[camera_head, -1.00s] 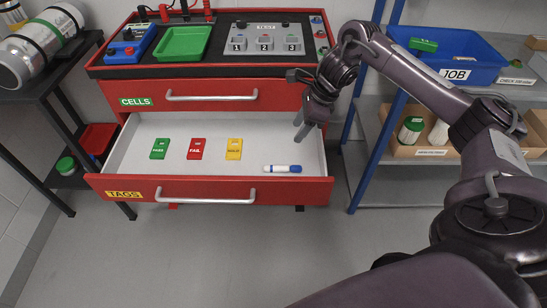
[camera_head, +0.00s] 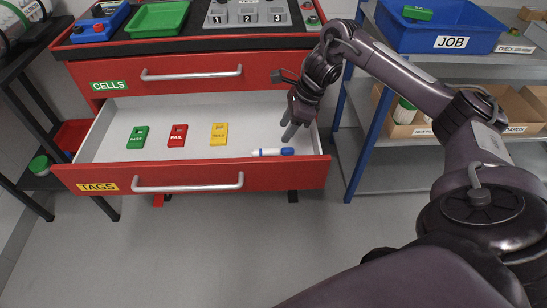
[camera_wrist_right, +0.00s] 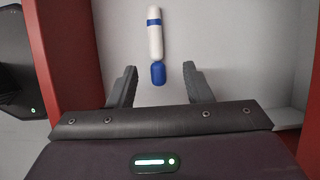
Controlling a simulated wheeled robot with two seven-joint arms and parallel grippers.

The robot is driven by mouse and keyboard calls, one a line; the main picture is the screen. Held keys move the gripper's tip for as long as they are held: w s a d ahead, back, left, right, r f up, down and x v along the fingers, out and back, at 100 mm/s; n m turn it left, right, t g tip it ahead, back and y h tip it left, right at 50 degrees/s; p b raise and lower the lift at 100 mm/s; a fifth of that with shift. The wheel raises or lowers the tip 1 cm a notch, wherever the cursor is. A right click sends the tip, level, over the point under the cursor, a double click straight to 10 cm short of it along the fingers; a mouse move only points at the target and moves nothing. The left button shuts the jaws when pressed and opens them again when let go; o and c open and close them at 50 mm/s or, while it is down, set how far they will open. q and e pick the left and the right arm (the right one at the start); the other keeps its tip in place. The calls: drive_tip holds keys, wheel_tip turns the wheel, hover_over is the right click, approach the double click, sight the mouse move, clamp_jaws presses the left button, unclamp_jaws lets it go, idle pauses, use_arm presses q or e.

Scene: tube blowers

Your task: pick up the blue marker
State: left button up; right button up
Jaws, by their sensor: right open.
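The blue marker (camera_head: 272,152), white with a blue cap, lies flat in the open bottom drawer (camera_head: 105,140) labelled TAGS, near its front right. My right gripper (camera_head: 291,132) is over the drawer's right part, just above and behind the marker's blue end, pointing down. In the right wrist view the marker (camera_wrist_right: 156,45) lies ahead of the open, empty fingers (camera_wrist_right: 158,84), its blue cap nearest to me and roughly centred between them. The fingers do not appear to touch it. My left gripper is not in view.
Green (camera_head: 138,136), red (camera_head: 178,135) and yellow (camera_head: 219,133) tags lie left of the marker. The drawer's front wall (camera_head: 190,178) and right wall stand close to it. A shelf with a blue JOB bin (camera_head: 440,30) stands to the right.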

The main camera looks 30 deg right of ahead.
sight(273, 149)
drive_tip(key=shift+a+f, duration=0.15)
drive_tip(key=shift+f, duration=0.25)
drive_tip(key=shift+b+x, duration=0.3)
drive_tip(key=shift+x, duration=0.9)
drive_tip(key=x, duration=0.4)
drive_tip(key=shift+a+f+b, duration=0.3)
drive_tip(key=shift+a+b, duration=0.05)
drive_tip(key=shift+b, duration=0.05)
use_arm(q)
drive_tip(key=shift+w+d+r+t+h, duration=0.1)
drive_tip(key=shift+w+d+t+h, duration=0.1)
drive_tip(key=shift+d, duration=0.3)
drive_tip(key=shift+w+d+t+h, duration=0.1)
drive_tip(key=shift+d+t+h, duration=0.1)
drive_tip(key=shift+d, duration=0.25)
use_arm(e)
clamp_jaws()
drive_tip(key=shift+r, duration=0.15)
